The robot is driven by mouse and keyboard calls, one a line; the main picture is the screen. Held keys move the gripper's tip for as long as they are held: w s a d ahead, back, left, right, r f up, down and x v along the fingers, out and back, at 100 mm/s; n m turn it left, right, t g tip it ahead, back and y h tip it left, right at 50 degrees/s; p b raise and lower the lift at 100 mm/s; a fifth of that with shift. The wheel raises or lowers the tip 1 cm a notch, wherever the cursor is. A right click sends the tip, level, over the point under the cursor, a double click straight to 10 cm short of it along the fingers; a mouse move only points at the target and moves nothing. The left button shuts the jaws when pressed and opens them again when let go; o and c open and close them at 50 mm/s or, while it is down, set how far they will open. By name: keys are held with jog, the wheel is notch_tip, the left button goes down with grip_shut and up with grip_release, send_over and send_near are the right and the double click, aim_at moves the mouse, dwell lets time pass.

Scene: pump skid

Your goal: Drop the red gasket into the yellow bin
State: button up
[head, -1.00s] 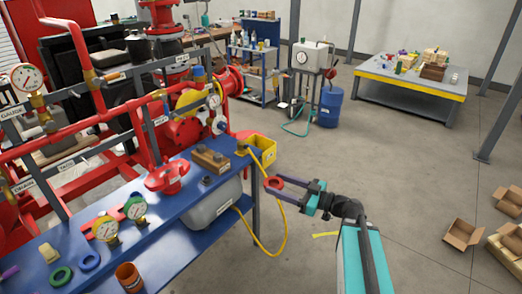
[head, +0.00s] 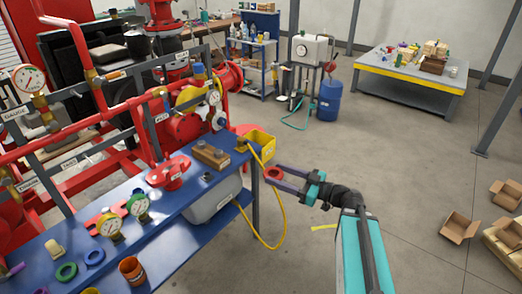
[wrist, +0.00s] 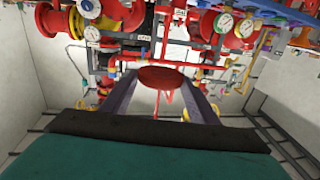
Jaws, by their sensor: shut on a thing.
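My gripper (head: 278,179) is shut on the red gasket (head: 274,172), a small red ring held at its fingertips. The gasket also shows between the two fingers in the wrist view (wrist: 160,78), seen nearly edge-on as a dark red oval. The yellow bin (head: 262,145) sits at the far right corner of the blue bench, with its inside partly visible. The gripper and gasket are off the bench's right side, in front of the bin and apart from it in the head view.
The blue bench (head: 168,218) carries a wooden block with fittings (head: 211,156), a red flanged part (head: 168,174), gauges, a green ring (head: 66,273), a blue ring (head: 94,256) and an orange cup (head: 132,270). A yellow hose (head: 262,238) hangs beside the bench.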

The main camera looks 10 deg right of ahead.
jog(key=shift+f, duration=0.1)
notch_tip(320, 180, down, 10)
jog(key=d+b, duration=0.1)
jog(key=b, duration=0.9)
jog(key=shift+d+r, duration=0.2)
jog(key=shift+d, duration=0.05)
jog(key=shift+s, duration=0.15)
